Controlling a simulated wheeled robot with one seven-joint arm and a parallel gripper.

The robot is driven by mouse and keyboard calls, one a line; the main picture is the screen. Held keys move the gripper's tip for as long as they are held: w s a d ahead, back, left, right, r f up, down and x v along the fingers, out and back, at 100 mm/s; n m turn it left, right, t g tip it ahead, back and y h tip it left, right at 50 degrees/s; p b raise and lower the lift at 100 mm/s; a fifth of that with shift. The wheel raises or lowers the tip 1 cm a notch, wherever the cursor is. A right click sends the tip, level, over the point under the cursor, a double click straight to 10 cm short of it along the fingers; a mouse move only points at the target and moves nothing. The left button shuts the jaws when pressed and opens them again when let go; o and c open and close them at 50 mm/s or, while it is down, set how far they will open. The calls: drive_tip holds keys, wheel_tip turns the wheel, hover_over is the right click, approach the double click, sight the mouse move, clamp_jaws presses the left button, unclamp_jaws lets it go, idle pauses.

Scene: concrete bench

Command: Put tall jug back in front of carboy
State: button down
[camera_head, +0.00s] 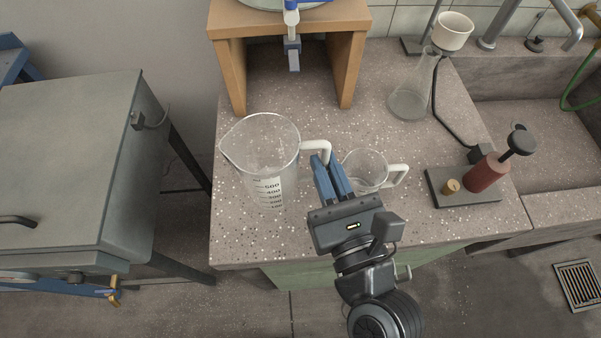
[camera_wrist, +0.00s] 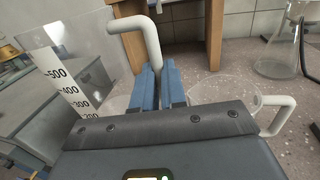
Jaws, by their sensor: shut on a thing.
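The tall jug (camera_head: 262,158) is clear, with a black-on-white scale and a white handle (camera_head: 316,146). It stands upright over the left part of the bench; I cannot tell whether its base touches the bench. My gripper (camera_head: 325,168) is shut on the jug's handle from the right. In the wrist view the handle (camera_wrist: 148,40) runs down between my blue fingers (camera_wrist: 160,80), and the jug's scale (camera_wrist: 62,82) is at left.
A shorter clear jug (camera_head: 363,172) with a white handle stands just right of my fingers. A flask (camera_head: 409,100), a white cup (camera_head: 453,31) and a dark board (camera_head: 470,195) with a red bottle (camera_head: 487,172) are further right. Bench (camera_head: 250,238) is clear in front of the jug.

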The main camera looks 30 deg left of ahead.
drive_tip(key=shift+s+a+f+b, duration=0.15)
drive_tip(key=shift+a+f, duration=0.45)
drive_tip(key=shift+f, duration=0.45)
drive_tip(key=shift+w+a+f+b, duration=0.15)
drive_tip(key=shift+a+f, duration=0.45)
drive_tip(key=shift+f, duration=0.4)
drive_tip(key=shift+s+a+f+b, duration=0.15)
drive_tip(key=shift+a+f, duration=0.45)
drive_tip(key=shift+f, duration=0.45)
drive_tip(key=shift+f, duration=0.15)
drive_tip(key=c, duration=1.2)
unclamp_jaws()
drive_tip(key=shift+r, duration=0.25)
drive_tip(key=b+v, duration=0.3)
drive_tip(key=v, duration=0.9)
drive_tip(key=shift+d+f+b, duration=0.1)
drive_tip(key=shift+b, duration=0.2)
